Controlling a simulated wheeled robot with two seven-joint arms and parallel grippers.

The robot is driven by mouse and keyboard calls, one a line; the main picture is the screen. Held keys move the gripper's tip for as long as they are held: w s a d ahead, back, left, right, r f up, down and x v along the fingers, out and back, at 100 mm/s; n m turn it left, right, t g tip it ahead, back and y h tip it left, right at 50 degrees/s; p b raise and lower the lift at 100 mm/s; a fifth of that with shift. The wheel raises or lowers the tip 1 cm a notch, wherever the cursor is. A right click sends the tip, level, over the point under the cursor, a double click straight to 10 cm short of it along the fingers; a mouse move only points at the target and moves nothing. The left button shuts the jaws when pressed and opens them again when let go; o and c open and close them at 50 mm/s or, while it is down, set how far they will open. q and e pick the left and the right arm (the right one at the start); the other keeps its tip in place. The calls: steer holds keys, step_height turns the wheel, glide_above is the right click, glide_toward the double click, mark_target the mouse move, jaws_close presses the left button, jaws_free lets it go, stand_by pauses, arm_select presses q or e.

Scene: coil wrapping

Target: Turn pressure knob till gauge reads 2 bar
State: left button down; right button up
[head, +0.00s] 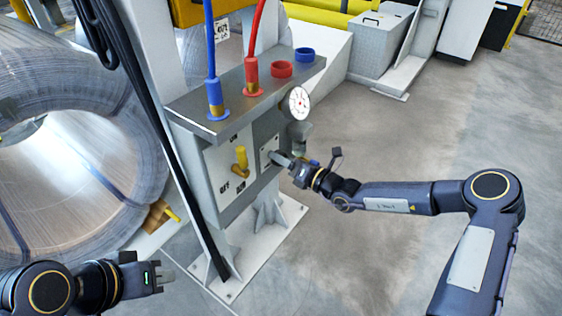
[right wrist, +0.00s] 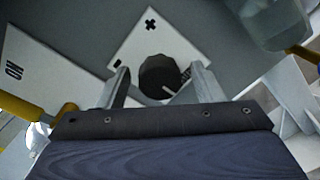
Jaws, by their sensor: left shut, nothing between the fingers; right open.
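The pressure knob (right wrist: 160,76) is black and ribbed with a pale pointer line, on a white plate (right wrist: 133,38) marked plus and minus in the right wrist view. My right gripper (right wrist: 163,85) is open, with one finger on each side of the knob; I cannot tell whether they touch it. In the head view my right gripper (head: 282,160) is at the panel's right part and hides the knob. The round white gauge (head: 299,103) is at the panel's upper right; its reading is too small to tell. My left gripper (head: 165,278) is shut and empty at lower left, away from the panel.
A yellow lever (head: 241,158) sits left of the knob plate. Blue (head: 213,92) and red (head: 252,80) hoses enter the panel top. A clear bowl (right wrist: 272,22) hangs near the right finger. A large wire coil (head: 75,170) stands at left. Floor at right is clear.

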steer(key=shift+w+a, duration=0.35)
steer(key=shift+a, duration=0.1)
steer(key=shift+c, duration=0.3)
steer(key=c, duration=0.9)
